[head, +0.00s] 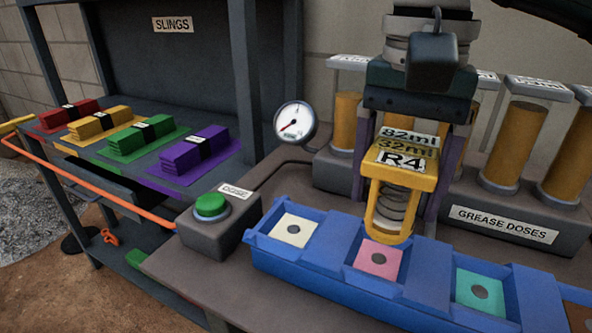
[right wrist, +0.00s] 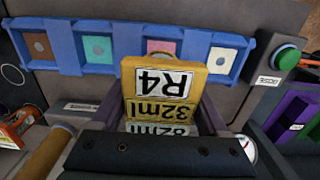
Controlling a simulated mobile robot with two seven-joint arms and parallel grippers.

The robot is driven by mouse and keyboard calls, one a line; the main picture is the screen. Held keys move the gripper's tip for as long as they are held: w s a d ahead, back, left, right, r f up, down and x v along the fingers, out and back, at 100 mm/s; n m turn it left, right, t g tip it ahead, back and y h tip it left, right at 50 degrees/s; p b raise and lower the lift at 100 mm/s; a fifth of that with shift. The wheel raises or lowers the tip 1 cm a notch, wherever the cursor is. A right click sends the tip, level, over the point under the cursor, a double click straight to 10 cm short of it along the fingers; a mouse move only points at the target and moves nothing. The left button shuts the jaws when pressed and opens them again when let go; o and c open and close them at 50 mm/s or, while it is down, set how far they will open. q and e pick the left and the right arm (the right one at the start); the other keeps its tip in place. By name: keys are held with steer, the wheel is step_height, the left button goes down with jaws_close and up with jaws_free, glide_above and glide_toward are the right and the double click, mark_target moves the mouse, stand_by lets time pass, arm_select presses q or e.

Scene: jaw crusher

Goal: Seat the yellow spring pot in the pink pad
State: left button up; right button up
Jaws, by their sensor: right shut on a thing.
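The yellow spring pot (head: 402,165), labelled R4 and 32ml, has a coil spring showing in its open front. My right gripper (head: 405,180) is shut on it and holds it upright. In the head view the pot's base overlaps the far edge of the pink pad's compartment; I cannot tell whether it touches. The pink pad (head: 378,260) with a dark centre spot lies in the blue tray (head: 322,250). In the right wrist view the pot (right wrist: 163,85) hides the lower part of the pink pad (right wrist: 161,47). My left gripper is not in view.
A cream pad (head: 293,230) and a teal pad (head: 480,290) flank the pink one. A green button box (head: 211,207) stands left of the tray. Grease cylinders (head: 515,142) stand behind. Folded slings (head: 195,148) lie on the left bench.

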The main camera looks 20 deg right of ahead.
mark_target(388, 220)
step_height(388, 220, down, 4)
steer(key=shift+f, duration=0.2)
steer(key=shift+f, duration=0.15)
steer(key=o, duration=1.5)
